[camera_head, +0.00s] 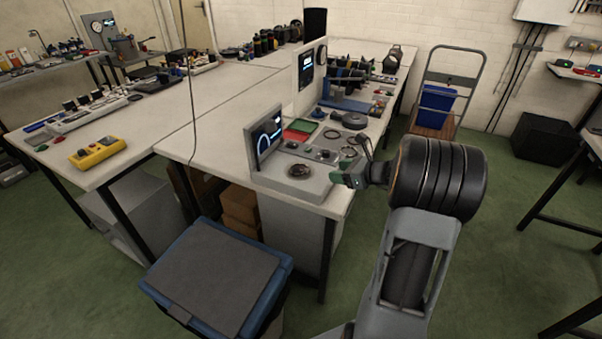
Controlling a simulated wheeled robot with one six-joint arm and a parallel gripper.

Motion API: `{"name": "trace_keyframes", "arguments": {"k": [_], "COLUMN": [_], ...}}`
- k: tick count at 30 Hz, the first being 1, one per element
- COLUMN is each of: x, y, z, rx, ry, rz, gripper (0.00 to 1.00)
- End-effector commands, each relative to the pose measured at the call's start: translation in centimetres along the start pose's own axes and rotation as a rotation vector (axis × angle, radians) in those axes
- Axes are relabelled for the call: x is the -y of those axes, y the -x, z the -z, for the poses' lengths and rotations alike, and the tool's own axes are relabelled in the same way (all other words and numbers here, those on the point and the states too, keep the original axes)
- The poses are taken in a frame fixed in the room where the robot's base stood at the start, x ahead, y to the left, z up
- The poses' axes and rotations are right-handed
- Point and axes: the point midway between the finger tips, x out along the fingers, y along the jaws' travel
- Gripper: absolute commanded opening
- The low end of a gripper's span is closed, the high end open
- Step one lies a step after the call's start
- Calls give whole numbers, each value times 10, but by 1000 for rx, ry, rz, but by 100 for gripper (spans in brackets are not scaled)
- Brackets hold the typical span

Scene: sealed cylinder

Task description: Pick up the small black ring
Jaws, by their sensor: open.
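Several small dark round parts lie on the grey console at the near right end of the long white table. One dark ring-like part (299,171) lies flat near its front edge. I cannot tell which is the small black ring of the task. My gripper (340,178), dark with green parts, is open at the console's right edge. It is apart from the front ring, to its right; its fingertips are small and partly unclear.
A yellow box (97,152) sits on the left table.

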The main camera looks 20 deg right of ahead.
Motion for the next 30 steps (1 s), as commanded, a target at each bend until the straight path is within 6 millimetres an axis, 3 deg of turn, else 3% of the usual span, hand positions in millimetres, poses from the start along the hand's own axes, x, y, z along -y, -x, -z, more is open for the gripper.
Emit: {"name": "trace_keyframes", "arguments": {"k": [9, 22, 30], "x": [0, 0, 0], "y": [-54, -78, -113], "z": [0, -2, -4], "rx": [1, 0, 1], "ry": [-4, -1, -2], "rz": [-1, 0, -1], "gripper": [55, 55, 55]}}
